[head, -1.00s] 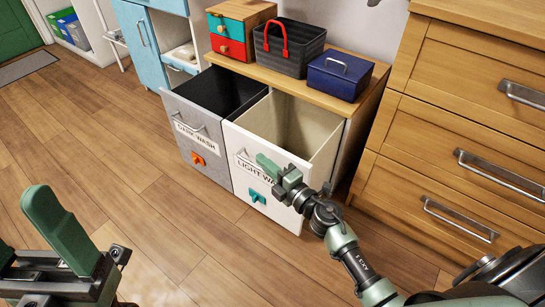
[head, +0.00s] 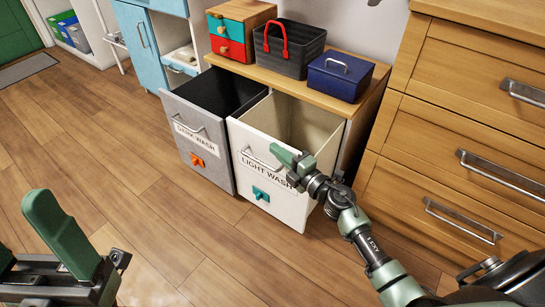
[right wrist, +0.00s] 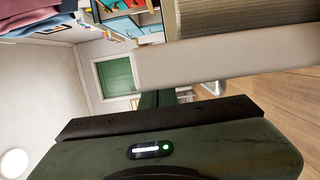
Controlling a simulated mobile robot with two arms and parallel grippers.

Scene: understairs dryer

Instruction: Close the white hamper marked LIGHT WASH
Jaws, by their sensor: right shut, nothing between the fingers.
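The white hamper marked LIGHT WASH (head: 282,213) stands pulled out of the wooden-topped cabinet, its beige inside showing. Its front has a metal handle (head: 262,160) and a teal tag (head: 261,194). My right gripper (head: 287,160) is shut and empty at the upper right of the hamper's front, covering part of it; I cannot tell whether it touches. In the right wrist view, the hamper's pale front edge (right wrist: 225,58) lies just beyond my green finger. My left gripper (head: 32,245) is open and empty at the lower left, far from the hamper.
The grey DARK WASH hamper (head: 205,150), with an orange tag, also stands open beside the white one. On the cabinet top are a small drawer box (head: 232,35), a dark basket (head: 285,50) and a blue box (head: 340,75). A wooden dresser (head: 460,130) stands right. The floor in front is clear.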

